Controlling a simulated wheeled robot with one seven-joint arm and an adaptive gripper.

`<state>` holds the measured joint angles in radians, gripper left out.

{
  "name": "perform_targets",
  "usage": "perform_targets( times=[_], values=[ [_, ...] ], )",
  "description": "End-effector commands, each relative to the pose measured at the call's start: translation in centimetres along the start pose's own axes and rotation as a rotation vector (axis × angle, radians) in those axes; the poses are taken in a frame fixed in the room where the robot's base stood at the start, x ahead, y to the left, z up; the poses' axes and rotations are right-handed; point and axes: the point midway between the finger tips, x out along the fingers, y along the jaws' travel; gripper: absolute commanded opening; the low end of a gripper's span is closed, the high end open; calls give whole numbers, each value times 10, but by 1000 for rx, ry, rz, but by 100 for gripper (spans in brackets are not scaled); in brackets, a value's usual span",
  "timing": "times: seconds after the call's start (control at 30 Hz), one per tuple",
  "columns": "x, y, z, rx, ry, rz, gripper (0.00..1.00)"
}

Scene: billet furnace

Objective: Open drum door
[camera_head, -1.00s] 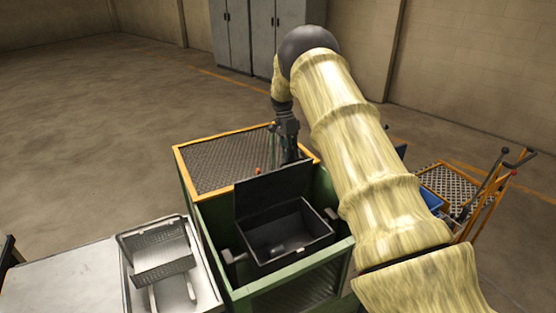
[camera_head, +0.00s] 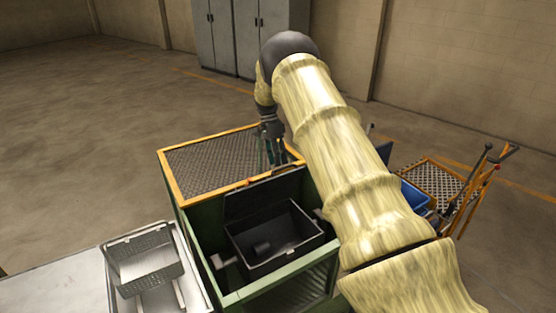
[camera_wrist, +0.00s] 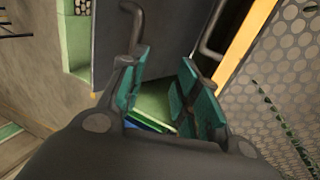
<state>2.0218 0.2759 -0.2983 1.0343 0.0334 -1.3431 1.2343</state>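The drum is a black box (camera_head: 243,240) set in a green-framed stand, its top open. Its door (camera_head: 262,196), a dark flat panel, stands raised along the box's far edge. A small dark object (camera_head: 262,247) shows inside. My gripper (camera_head: 274,160) points down just behind the door's upper edge, over the orange-edged mesh top. In the wrist view my gripper (camera_wrist: 165,63) has its green-padded fingers spread apart, with nothing clearly held between them. A dark panel (camera_wrist: 158,30) and grey bent bars (camera_wrist: 210,35) lie just beyond the fingertips; contact with them cannot be told.
The orange-edged mesh top (camera_head: 215,165) adjoins the stand. A metal basket (camera_head: 145,262) sits on a pale table at left. An orange cart (camera_head: 465,195) and a blue bin (camera_head: 413,196) are at right. Grey cabinets (camera_head: 235,38) stand behind. Open floor lies at left.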

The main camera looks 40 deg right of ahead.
Motion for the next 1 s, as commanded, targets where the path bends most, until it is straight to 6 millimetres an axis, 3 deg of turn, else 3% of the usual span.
perform_targets(
  times=[0.6, 1.0],
  values=[
    [-96, -3, -4, 0, -3, 1, 32],
    [-112, -3, -4, 0, -3, 3, 32]
  ],
)
